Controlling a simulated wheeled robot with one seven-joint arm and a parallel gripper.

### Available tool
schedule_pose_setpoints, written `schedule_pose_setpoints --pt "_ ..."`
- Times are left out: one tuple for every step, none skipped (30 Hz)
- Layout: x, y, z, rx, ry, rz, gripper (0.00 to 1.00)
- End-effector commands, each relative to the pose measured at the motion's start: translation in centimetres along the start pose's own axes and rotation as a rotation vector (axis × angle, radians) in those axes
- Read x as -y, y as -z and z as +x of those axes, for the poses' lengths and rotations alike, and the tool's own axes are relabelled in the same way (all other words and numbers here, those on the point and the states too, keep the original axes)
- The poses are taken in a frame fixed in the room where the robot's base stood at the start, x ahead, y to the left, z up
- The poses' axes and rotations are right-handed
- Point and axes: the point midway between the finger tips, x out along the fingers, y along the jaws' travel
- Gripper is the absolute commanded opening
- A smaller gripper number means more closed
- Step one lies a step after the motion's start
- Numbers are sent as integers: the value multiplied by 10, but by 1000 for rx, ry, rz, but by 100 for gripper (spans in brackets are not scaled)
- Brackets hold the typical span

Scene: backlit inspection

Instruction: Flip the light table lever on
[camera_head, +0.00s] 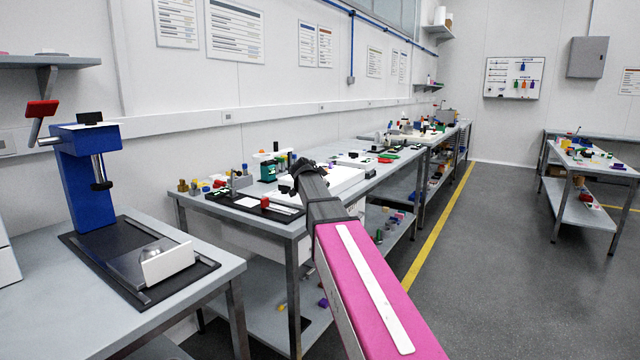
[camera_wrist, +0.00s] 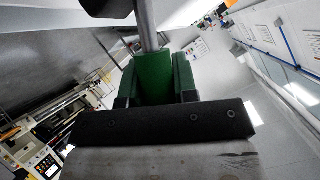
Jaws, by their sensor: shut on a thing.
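In the wrist view, a grey metal rod (camera_wrist: 147,25) runs up from a green block (camera_wrist: 152,80) directly in front of my gripper (camera_wrist: 154,95). The rod and block look like the light table's lever. In the head view, my gripper (camera_head: 303,167) is small and dark at the end of my arm, over the nearer middle bench. A white flat-topped box (camera_head: 345,180), likely the light table, lies just beyond it. The lever is hidden there by my arm.
A blue press (camera_head: 82,180) stands on the near left bench. A black tray (camera_head: 250,208), a teal device (camera_head: 268,170) and several small parts lie left of my gripper. The floor aisle (camera_head: 480,250) on the right is clear.

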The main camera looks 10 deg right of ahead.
Motion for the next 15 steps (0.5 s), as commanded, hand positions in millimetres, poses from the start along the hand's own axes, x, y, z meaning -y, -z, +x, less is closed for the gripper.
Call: schedule_pose_setpoints --pt "-2 0 0 2 6 9 0" --pt "-2 0 0 3 8 13 0" --pt "-2 0 0 4 11 19 0" --pt "-3 0 0 4 13 22 0" --pt "-3 0 0 5 14 25 0" --pt "-3 0 0 6 15 28 0" --pt "-3 0 0 6 16 29 0" --pt "-3 0 0 6 16 30 0" --pt "-3 0 0 7 16 31 0" --pt "-3 0 0 7 16 31 0" --pt "-3 0 0 7 16 32 0" --pt "-3 0 0 7 16 32 0" --pt "-3 0 0 7 16 32 0" --pt "-3 0 0 7 16 32 0" --pt "-3 0 0 7 16 32 0"
